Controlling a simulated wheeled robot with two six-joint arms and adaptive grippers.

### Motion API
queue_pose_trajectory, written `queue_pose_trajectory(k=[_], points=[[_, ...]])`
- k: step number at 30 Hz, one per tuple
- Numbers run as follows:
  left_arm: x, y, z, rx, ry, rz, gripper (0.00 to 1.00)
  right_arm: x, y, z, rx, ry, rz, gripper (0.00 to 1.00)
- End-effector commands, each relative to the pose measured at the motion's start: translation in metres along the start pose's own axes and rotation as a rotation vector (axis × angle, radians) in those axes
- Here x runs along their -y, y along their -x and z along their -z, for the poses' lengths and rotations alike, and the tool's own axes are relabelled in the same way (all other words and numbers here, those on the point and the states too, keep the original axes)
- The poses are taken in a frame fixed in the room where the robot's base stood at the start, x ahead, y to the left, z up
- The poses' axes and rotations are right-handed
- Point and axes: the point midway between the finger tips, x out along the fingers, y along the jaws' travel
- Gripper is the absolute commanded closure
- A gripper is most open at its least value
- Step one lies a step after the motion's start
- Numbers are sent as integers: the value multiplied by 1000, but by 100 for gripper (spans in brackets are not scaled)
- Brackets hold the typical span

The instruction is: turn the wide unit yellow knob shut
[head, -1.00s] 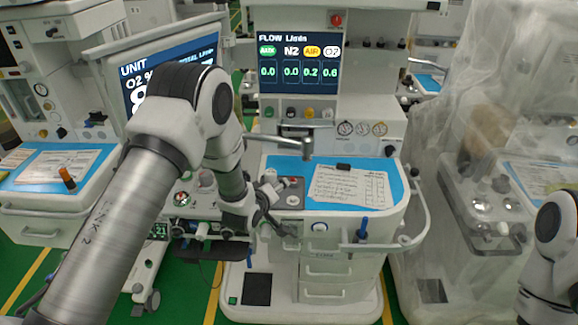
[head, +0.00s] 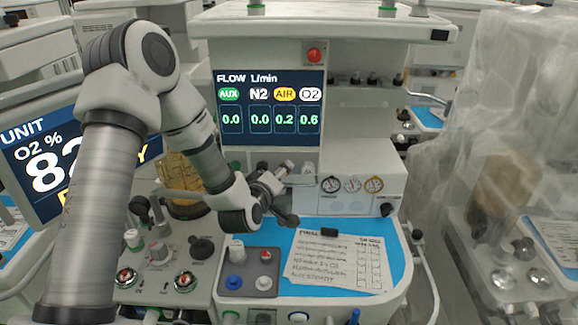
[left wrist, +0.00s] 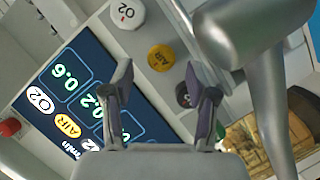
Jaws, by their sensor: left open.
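The wide unit's yellow AIR knob (left wrist: 162,57) is round and shows clearly in the left wrist view, on the panel beside the flow display. My left gripper (left wrist: 160,80) is open, its two fingers pointing towards the panel. The yellow knob appears between and just beyond the fingertips, nearer the right one, with no visible contact. In the head view my left gripper (head: 280,180) is in front of the panel below the flow display (head: 270,107) and hides the yellow knob. The display reads 0.2 under AIR. My right gripper is out of view.
A white O2 knob (left wrist: 127,14) and a dark knob (left wrist: 185,95) flank the yellow one. A grey metal arm (left wrist: 265,90) crosses close to the right finger. Pressure gauges (head: 352,185) and a blue worktop with a paper (head: 335,260) lie to the right and below.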

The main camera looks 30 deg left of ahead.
Motion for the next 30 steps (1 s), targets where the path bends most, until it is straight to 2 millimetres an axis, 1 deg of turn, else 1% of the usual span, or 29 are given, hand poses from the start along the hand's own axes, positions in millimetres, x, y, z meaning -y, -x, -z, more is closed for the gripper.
queue_pose_trajectory(k=[1, 3, 6, 9, 14, 17, 18, 19, 24, 27, 30], points=[[-2, -10, 1, 0, -4, 0, 42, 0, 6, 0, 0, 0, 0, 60], [-2, -22, 1, 0, -2, 0, 42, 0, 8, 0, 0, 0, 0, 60], [-1, -33, 0, 1, -3, -1, 42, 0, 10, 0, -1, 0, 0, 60], [0, -37, -1, 2, -1, 0, 42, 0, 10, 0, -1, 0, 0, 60], [0, -37, -1, 2, 0, 0, 42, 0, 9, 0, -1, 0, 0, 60], [0, -37, -1, 2, 0, 0, 74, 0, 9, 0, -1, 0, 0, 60], [0, -37, -1, 2, 0, 0, 88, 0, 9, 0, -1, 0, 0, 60], [0, -37, -1, 2, 0, 0, 99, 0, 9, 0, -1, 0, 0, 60], [-1, -37, 0, 1, -8, 2, 100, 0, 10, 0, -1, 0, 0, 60], [-3, -37, 1, 1, -72, 28, 100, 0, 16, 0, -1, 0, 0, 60], [-2, -37, 0, 1, -121, 49, 100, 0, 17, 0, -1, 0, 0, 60]])
